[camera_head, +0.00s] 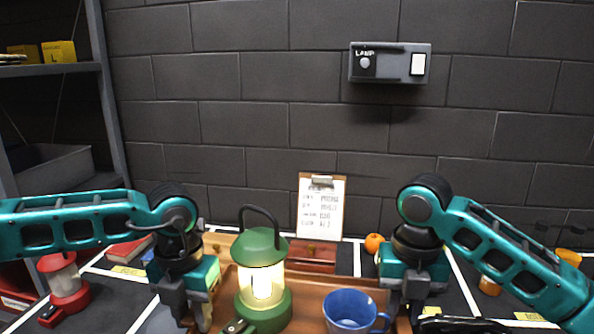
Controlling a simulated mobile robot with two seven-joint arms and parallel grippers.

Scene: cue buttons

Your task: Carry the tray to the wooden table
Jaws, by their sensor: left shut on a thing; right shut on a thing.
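The brown tray (308,300) is in the lower middle of the head view, its near part cut off by the bottom edge. A lit green lantern (262,285) stands upright on its left part, and a blue mug (352,311) stands on its right part. My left gripper (196,312) is shut on the tray's left side. My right gripper (405,305) is shut on the tray's right side. The fingertips are partly hidden. I cannot make out a wooden table for certain.
A metal shelf (50,70) stands left.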

